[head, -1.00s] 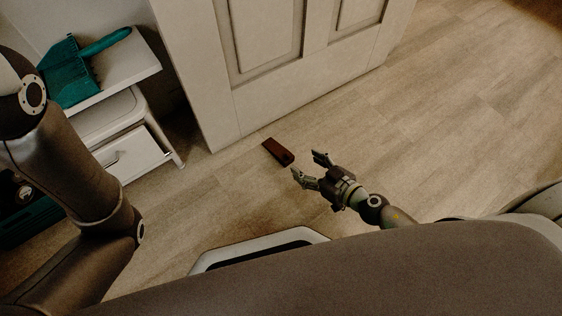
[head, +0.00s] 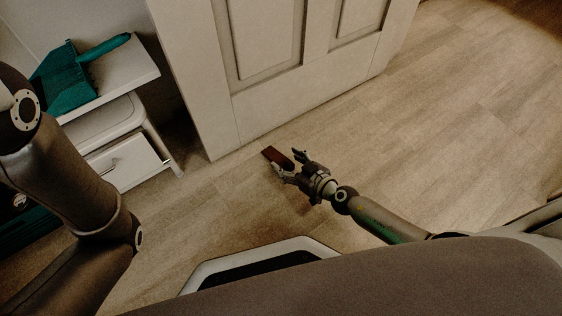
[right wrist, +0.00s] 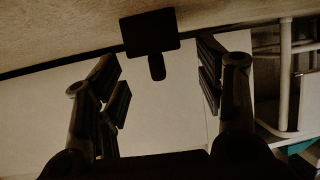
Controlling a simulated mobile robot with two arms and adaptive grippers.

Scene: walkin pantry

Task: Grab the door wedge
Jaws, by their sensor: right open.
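The door wedge (head: 275,156) is a small dark reddish-brown block on the floor, close to the foot of the door. My right gripper (head: 288,163) is open, with its fingers at the wedge's near end and one finger on each side. In the right wrist view, the wedge (right wrist: 150,33) shows as a dark shape just beyond and between the spread fingers (right wrist: 158,72). I cannot tell whether a finger touches it. My left arm is at the left of the head view, but its gripper is out of view.
The pale panelled door (head: 225,128) stands right behind the wedge. At left, a white cabinet (head: 130,161) with a drawer carries a teal dustpan or brush (head: 68,85). The wood-look floor (head: 440,130) at right is clear.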

